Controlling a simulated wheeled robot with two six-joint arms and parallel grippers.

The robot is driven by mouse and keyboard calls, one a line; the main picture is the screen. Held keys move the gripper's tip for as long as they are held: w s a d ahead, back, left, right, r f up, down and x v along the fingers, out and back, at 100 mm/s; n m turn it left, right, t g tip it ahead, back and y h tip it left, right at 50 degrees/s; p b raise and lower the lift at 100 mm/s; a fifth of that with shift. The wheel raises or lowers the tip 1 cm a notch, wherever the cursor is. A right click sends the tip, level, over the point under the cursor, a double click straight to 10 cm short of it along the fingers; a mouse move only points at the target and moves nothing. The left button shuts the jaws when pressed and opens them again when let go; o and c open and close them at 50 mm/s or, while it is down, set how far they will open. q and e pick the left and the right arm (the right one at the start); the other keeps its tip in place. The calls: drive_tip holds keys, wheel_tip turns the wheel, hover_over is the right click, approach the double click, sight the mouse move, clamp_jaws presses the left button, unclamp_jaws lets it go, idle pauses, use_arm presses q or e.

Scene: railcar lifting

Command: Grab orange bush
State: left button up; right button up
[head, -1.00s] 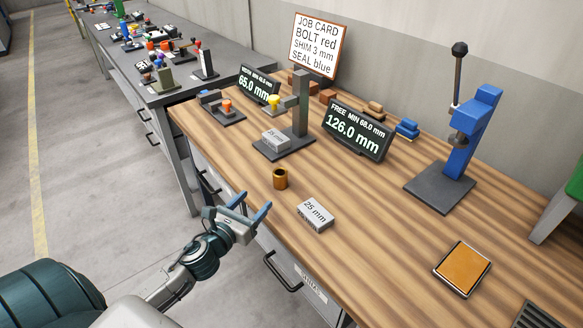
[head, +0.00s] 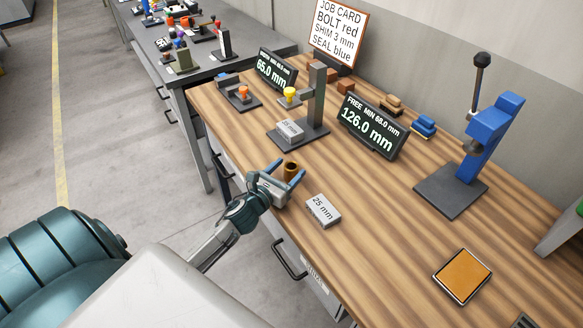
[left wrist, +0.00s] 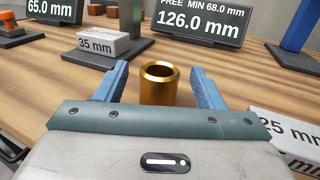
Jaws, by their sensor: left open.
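The orange bush is a short hollow brass-orange cylinder. In the head view the bush (head: 291,171) stands upright on the wooden bench near its front edge. My left gripper (head: 285,176) is open with its blue fingers on either side of the bush. In the left wrist view the bush (left wrist: 159,84) shows between the open fingers of the left gripper (left wrist: 158,88), with gaps on both sides. Its lower part is hidden behind the gripper body. My right gripper is not in view.
A 25 mm block (head: 323,210) lies right of the gripper. A 35 mm block (head: 289,130) sits on the dark-based gauge stand (head: 312,125) behind. A display (head: 371,127), a blue press (head: 490,135) and an orange pad (head: 462,276) stand farther right. Bare wood lies between.

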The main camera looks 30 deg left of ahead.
sight(295, 162)
use_arm(q)
drive_tip(key=w+p, duration=0.2)
drive_tip(key=w, duration=0.1)
drive_tip(key=shift+w, duration=0.25)
drive_tip(key=shift+w+f, duration=0.1)
drive_tip(key=shift+w, duration=0.25)
drive_tip(key=shift+s, duration=0.1)
drive_tip(key=c, duration=1.3)
